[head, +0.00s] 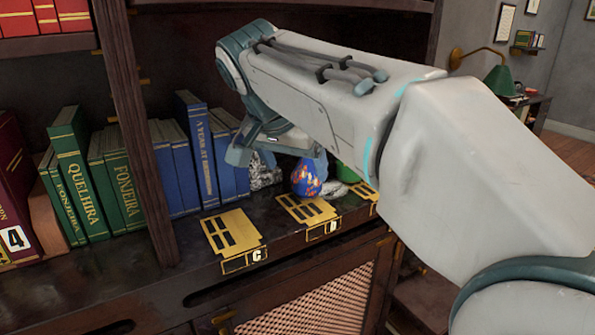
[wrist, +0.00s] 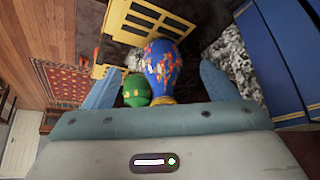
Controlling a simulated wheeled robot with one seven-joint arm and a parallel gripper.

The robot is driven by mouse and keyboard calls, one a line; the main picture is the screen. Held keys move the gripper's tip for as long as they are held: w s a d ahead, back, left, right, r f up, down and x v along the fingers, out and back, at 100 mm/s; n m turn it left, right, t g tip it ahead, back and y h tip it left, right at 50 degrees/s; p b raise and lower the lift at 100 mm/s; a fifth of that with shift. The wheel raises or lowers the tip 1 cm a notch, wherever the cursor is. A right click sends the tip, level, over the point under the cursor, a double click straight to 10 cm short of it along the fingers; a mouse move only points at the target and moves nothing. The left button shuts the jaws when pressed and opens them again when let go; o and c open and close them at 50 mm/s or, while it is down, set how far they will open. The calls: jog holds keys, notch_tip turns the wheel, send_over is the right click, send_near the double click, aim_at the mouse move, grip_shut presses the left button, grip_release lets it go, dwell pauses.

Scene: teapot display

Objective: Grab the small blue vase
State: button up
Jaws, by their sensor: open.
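The small blue vase (head: 307,180) has red and orange speckles and a rounded body. It stands on the dark shelf beside a yellow label plate, its upper part hidden by my arm. In the wrist view the blue vase (wrist: 164,66) lies between the two spread fingers of my gripper (wrist: 158,73), with space to the right finger. My gripper (head: 279,158) is open in the head view, partly hidden by its own arm.
A green speckled object (wrist: 136,90) sits left of the vase, between it and the left finger. A grey-white rough object (wrist: 228,50) is at the right finger. Blue books (head: 200,150) stand left of my gripper. Yellow plates (head: 232,232) lie along the shelf's front.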

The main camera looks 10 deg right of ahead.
aim_at(303, 165)
jog(key=shift+w+d, duration=0.55)
jog(key=shift+w, duration=0.2)
jog(key=x, duration=0.5)
jog(key=shift+w+d+p, duration=0.2)
jog(key=shift+w+p, duration=0.15)
jog(key=shift+p, duration=0.05)
jog(key=c, duration=1)
jog(key=shift+c, duration=0.7)
jog(key=shift+r, duration=0.15)
